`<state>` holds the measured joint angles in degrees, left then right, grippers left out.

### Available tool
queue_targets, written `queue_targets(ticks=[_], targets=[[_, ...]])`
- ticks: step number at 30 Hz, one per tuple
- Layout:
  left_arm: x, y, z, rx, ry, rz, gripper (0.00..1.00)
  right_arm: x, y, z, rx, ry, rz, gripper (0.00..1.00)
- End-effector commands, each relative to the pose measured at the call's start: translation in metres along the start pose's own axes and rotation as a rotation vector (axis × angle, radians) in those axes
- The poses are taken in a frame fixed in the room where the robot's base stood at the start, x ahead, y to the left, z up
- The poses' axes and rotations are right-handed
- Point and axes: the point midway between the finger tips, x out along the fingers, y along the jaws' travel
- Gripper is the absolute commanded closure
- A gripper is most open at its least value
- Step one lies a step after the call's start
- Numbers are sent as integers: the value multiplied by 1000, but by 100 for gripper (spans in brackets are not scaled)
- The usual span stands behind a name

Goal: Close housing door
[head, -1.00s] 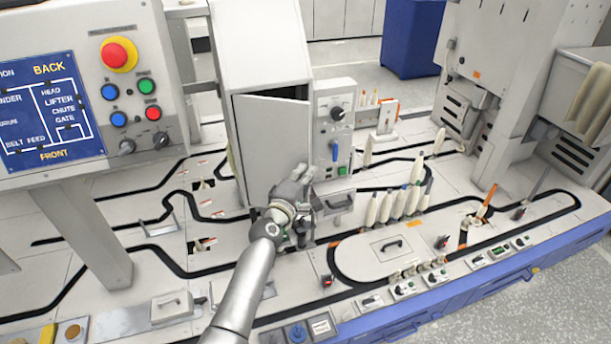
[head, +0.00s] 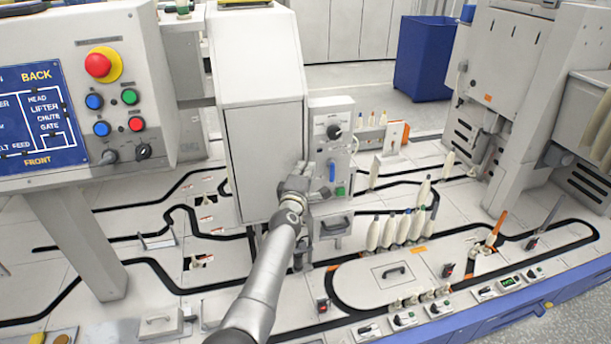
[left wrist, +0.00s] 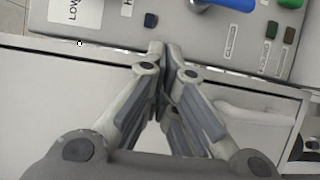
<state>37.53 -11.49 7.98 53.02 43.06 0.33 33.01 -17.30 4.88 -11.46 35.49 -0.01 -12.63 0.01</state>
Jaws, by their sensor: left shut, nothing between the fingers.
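The housing door (head: 265,155) is a grey-white panel on the front of the tall white housing (head: 255,60). It now lies flush in its frame, with no dark gap showing along its top. My left gripper (head: 298,172) is at the door's right edge, in front of the control panel (head: 333,140). In the left wrist view its fingertips (left wrist: 165,50) are together and empty, at the lower border of the control panel (left wrist: 215,25). Whether the fingers touch the door is hard to tell. The right gripper is in neither view.
Several white bobbins (head: 400,228) stand on the track to the right of my arm. A button console (head: 110,90) stands at the left. A blue bin (head: 424,60) is on the floor behind. A small handle box (head: 333,222) sits below the control panel.

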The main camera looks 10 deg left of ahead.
Motion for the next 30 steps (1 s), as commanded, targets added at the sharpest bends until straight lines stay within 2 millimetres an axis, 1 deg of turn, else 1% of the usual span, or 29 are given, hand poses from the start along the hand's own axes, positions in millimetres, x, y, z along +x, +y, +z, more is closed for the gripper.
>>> queue_targets(ticks=[3, 11, 18, 26, 30], targets=[[4, 0, -1, -1, 15, 0, 100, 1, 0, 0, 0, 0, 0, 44], [6, 0, -2, 0, 24, 0, 100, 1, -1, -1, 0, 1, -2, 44], [6, 0, -2, 0, 24, 1, 100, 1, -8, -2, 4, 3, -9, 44], [6, 0, -2, 0, 22, 1, 100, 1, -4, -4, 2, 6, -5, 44], [1, 1, -2, 1, 6, 1, 100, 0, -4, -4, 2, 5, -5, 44]])
